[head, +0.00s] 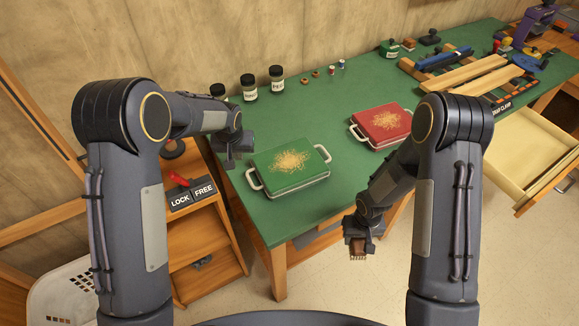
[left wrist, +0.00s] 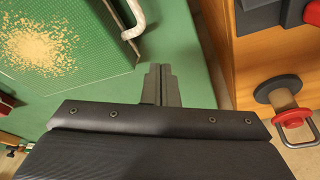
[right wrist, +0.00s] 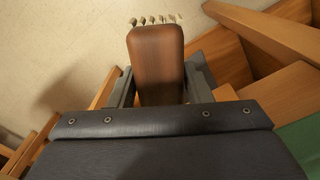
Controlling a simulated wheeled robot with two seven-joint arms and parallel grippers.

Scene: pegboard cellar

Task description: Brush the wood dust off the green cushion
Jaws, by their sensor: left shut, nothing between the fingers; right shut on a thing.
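The green cushion (head: 288,171) lies on the green table top, with a heap of tan wood dust (head: 291,160) on its middle and a pale handle at each end. The cushion (left wrist: 98,50) and dust (left wrist: 42,50) also show in the left wrist view. My left gripper (head: 232,163) is shut and empty, above the table just left of the cushion's left handle. My right gripper (head: 357,246) is shut on a brown wooden brush (right wrist: 157,60) with pale bristles. It holds the brush off the table's front edge, above the floor.
A red cushion (head: 381,125) with similar dust lies right of the green one. Dark jars (head: 249,87) stand behind. Wooden rails and tools (head: 465,78) fill the far right, above an open drawer (head: 520,160). A LOCK/FREE panel (head: 192,194) is at left.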

